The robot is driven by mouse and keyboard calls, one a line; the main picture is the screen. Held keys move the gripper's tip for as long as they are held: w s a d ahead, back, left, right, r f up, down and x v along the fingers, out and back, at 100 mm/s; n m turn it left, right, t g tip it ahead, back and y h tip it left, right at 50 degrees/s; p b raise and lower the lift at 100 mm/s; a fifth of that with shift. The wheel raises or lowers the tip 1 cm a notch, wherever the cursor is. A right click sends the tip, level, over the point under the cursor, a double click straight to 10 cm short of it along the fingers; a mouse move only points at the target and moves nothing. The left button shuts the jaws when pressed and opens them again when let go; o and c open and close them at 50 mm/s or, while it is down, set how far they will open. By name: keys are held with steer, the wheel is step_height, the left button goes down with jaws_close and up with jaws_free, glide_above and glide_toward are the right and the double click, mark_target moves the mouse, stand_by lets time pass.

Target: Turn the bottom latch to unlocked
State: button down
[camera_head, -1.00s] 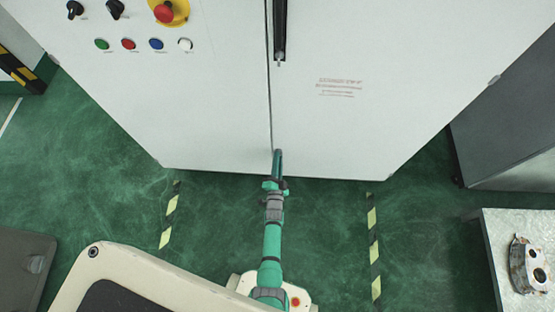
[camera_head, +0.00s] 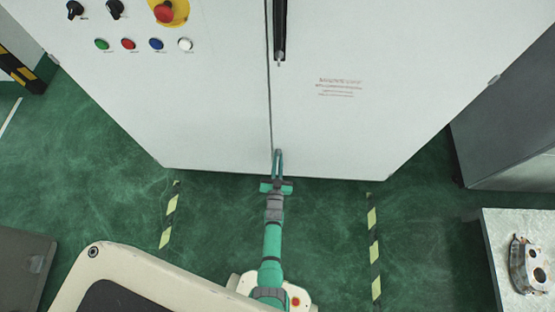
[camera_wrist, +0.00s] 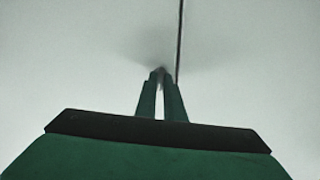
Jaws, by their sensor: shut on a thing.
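The bottom latch (camera_wrist: 161,72) is on the white cabinet front, low down beside the seam between the doors. Only a small greyish bit of it shows between my fingertips in the wrist view; the rest is hidden, and I cannot read its angle. My gripper (camera_wrist: 158,77) is shut on it, the two green fingers slightly apart and pointing at the door. In the head view my gripper (camera_head: 277,155) reaches the cabinet (camera_head: 190,110) near its lower edge, with the palm lying crosswise. The latch is not visible there.
A long dark handle (camera_head: 279,35) runs down the seam above my gripper. Buttons and a red emergency stop (camera_head: 164,12) are at the upper left. A grey cabinet (camera_head: 510,130) and a table (camera_head: 500,260) with a casting (camera_head: 528,265) stand at the right. Green floor is clear around my arm.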

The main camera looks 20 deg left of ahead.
steer(key=shift+n, duration=0.7)
steer(key=c, duration=1.9)
jaws_free()
steer(key=shift+o, duration=0.2)
steer(key=v, duration=1.1)
